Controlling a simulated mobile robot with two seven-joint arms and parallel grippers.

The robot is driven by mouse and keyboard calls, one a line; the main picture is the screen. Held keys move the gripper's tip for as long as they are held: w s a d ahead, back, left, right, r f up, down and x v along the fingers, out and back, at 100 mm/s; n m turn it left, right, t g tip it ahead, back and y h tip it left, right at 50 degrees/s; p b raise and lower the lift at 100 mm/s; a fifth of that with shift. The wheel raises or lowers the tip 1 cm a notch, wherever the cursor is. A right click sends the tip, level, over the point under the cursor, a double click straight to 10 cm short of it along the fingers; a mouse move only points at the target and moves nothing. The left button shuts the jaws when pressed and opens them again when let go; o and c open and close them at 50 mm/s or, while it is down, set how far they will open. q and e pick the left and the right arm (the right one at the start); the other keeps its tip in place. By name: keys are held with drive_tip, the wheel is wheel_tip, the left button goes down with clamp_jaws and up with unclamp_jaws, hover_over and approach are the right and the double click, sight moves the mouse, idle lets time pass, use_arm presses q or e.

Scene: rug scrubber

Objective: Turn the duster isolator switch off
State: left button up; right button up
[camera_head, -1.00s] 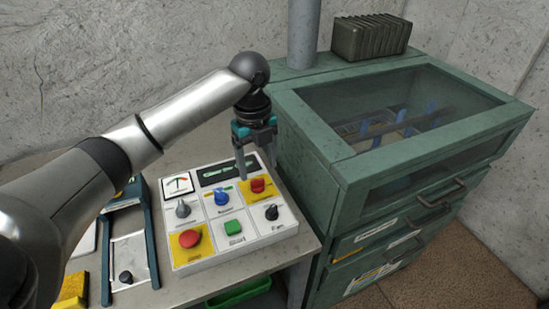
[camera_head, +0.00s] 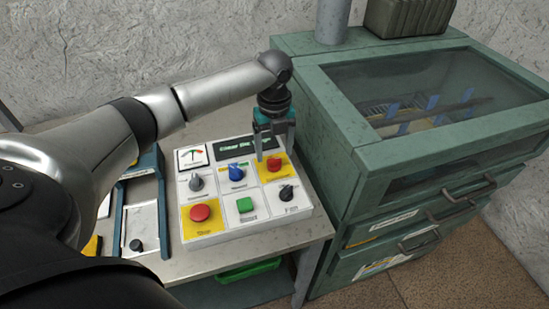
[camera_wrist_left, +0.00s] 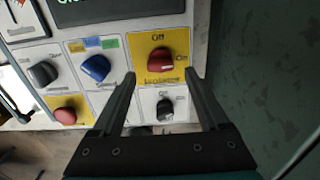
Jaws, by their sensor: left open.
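The isolator switch is a red knob (camera_head: 274,165) on a yellow square at the panel's right side. My left gripper (camera_head: 274,154) is open and empty over the knob. In the wrist view, the open left gripper (camera_wrist_left: 160,80) has its fingertips either side of the knob's lower part; I cannot tell whether they touch it. The white control panel (camera_head: 290,214) lies on the bench. My right gripper is not in view.
The panel also carries a blue knob (camera_head: 236,173), a grey knob (camera_head: 196,183), a black knob (camera_head: 287,193), a red button (camera_head: 200,212) and a green button (camera_head: 245,205). A green cabinet (camera_head: 350,150) stands close on the right.

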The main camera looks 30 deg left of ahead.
sight(274, 163)
use_arm(q)
drive_tip(key=shift+f, duration=1.5)
drive_tip(key=shift+c, duration=0.2)
clamp_jaws()
